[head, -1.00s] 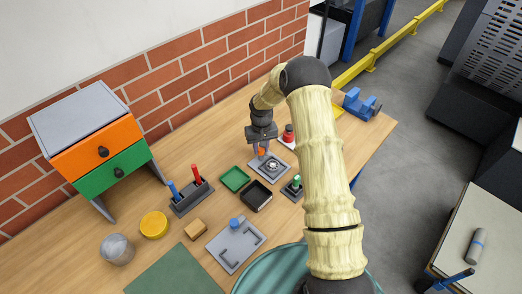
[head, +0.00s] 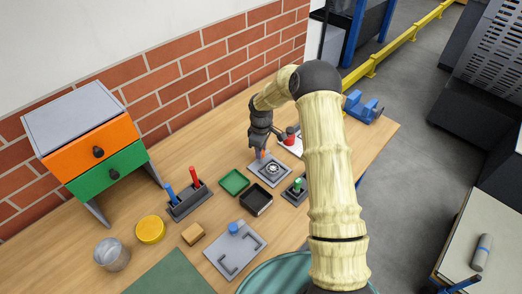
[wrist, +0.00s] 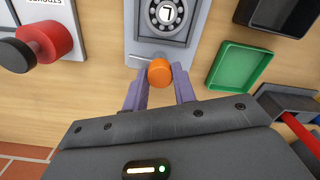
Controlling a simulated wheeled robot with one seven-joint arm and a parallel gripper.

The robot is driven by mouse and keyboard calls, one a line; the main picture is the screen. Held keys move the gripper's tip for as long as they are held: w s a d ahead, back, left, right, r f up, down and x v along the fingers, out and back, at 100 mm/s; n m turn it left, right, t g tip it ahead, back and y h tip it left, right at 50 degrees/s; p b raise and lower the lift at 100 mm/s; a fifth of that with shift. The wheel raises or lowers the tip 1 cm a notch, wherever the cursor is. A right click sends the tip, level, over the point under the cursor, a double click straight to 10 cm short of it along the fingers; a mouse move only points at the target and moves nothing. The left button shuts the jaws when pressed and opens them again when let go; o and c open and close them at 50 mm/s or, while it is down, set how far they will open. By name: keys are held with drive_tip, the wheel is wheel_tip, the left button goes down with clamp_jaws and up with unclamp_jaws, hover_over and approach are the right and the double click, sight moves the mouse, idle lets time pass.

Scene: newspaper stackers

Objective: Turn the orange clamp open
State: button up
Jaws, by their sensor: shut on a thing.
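The orange clamp (wrist: 160,72) sits at the near edge of a grey plate (wrist: 136,50) in the wrist view. The plate carries a round dark dial-like part (wrist: 167,14). My gripper (wrist: 160,82) has its two purple fingers on either side of the orange clamp, shut on it. In the head view my gripper (head: 262,154) reaches down at the back edge of the plate (head: 270,170), and the clamp is mostly hidden there by the fingers.
A green tray (head: 234,182) and a black tray (head: 256,198) lie close by. A red knob (head: 291,135) stands behind to the right. A holder with red and blue handles (head: 190,200) is on the left. A blue vise (head: 362,107) is near the far table edge.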

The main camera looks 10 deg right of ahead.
drive_tip(key=shift+n, duration=0.6)
drive_tip(key=o, duration=1)
drive_tip(key=shift+r, duration=0.1)
wheel_tip(320, 180, up, 17)
drive_tip(key=b, duration=0.3)
drive_tip(key=shift+r, duration=0.15)
